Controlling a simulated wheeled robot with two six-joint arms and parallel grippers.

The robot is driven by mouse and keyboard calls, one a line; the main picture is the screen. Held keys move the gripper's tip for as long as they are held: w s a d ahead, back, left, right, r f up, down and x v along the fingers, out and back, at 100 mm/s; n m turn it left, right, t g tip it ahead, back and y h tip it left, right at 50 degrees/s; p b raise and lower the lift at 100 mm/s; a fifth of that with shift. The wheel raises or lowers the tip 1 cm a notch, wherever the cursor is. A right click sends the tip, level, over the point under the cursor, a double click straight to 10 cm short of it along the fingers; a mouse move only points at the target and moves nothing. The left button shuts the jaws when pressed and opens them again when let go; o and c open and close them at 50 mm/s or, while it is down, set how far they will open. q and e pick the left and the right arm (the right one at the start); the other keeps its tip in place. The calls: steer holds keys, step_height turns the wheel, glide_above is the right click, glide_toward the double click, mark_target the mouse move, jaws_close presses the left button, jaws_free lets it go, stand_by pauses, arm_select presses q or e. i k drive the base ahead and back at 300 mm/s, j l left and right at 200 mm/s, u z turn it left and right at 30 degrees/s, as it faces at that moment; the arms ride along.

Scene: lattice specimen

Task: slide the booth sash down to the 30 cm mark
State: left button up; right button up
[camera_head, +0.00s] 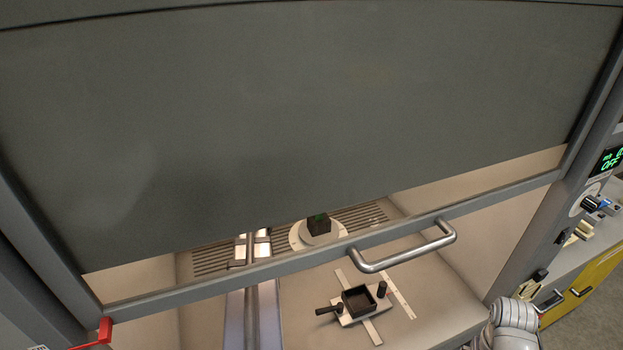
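The booth sash (300,120) is a large grey panel that fills the upper part of the head view. Its bottom rail (240,273) runs across the booth opening, rising to the right in the picture. A curved metal handle (409,254) is fixed to the rail right of its middle. Open space shows below the rail. A red piece (104,332) is by the left post near the rail's left end; no readable 30 cm mark shows. A pale link of my arm shows at the bottom right. Neither gripper is in view, and nothing visible touches the handle.
Inside the booth, a dark square pan (358,300) sits on a light plate, and a dark cube (319,226) stands on a round base before a vented back. Right of the booth are a post with a green-lit display (610,160) and a counter over yellow drawers (590,285).

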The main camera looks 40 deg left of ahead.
mark_target(21, 223)
steer(key=k+l, duration=0.35)
steer(key=l, duration=0.2)
steer(key=k+l, duration=0.35)
steer(key=l, duration=0.15)
steer(key=k+l, duration=0.35)
steer(key=l, duration=0.2)
